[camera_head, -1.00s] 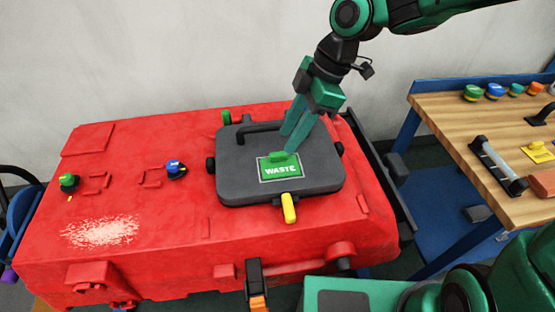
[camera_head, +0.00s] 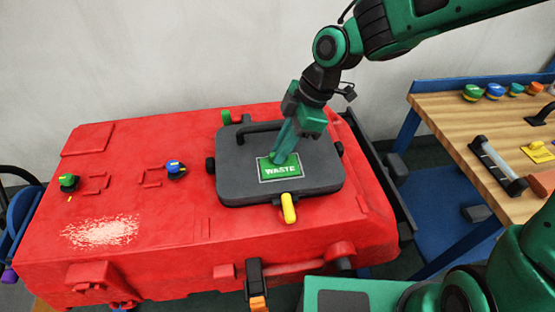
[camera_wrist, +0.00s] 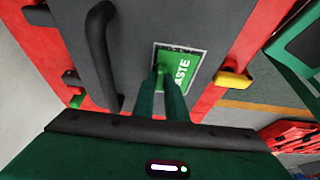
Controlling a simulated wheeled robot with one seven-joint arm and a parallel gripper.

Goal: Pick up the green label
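The green label (camera_head: 282,172) reads "WASTE" and lies flat on top of the dark grey lid (camera_head: 235,184). It has a small raised green tab near its far edge. My gripper (camera_head: 279,159) points down at the label, its teal fingers close together with their tips at the tab. In the wrist view the label (camera_wrist: 180,66) is partly covered by the fingers. The fingertips (camera_wrist: 160,74) there appear closed around the tab, which they mostly hide. The label still rests on the lid.
The lid has a black bar handle (camera_head: 258,127) behind the label and a yellow latch (camera_head: 288,208) in front. The lid sits on a red tank (camera_head: 165,240) with several knobs. A wooden workbench (camera_head: 455,120) stands at the right.

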